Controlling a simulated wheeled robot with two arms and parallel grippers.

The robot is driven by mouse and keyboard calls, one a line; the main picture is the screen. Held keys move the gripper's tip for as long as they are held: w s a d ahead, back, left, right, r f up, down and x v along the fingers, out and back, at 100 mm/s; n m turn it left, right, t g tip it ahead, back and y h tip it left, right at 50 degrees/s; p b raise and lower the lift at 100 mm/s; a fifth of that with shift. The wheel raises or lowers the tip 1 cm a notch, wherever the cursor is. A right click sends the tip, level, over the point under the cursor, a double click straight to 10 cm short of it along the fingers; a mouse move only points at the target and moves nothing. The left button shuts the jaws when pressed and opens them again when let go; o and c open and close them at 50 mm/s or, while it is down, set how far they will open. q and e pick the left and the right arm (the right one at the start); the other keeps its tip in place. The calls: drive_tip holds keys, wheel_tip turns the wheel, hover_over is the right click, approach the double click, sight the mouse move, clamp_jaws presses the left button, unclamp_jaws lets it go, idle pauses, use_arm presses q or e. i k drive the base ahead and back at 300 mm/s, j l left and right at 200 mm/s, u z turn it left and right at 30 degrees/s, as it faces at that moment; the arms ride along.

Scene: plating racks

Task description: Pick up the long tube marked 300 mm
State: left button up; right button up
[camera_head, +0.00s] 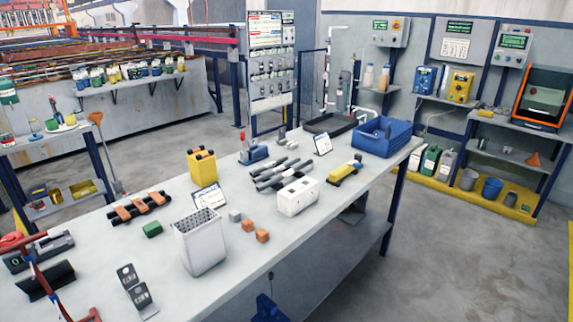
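Several dark grey tubes (272,176) lie side by side near the middle of the light grey workbench (330,205), slanting towards the back right. Their lengths seem to differ, but any 300 mm marking is too small to read. A white box-shaped block (298,196) stands just in front of them and hides part of the nearest tubes. Another dark rack-like piece with orange bands (140,208) lies further left. Neither of my grippers is in view.
On the bench stand a white perforated bin (200,244), a yellow holder (202,168), orange-brown cubes (254,230), a yellow-and-black tool (345,171) and a blue crate (381,139). A bent metal bracket (137,292) stands at the front left. The right front bench strip is clear.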

sight(260, 188)
drive_tip(key=i+l+u, duration=0.1)
drive_tip(key=l, duration=0.25)
drive_tip(key=i+l+u, duration=0.15)
drive_tip(key=i+l, duration=0.15)
drive_tip(key=i+l+u, duration=0.1)
drive_tip(key=l, duration=0.35)
drive_tip(key=i+l+u, duration=0.1)
drive_tip(key=l, duration=0.3)
drive_tip(key=i+l+u, duration=0.1)
drive_tip(key=i+l, duration=0.15)
drive_tip(key=l, duration=0.15)
drive_tip(key=i+l+u, duration=0.15)
drive_tip(key=l, duration=0.25)
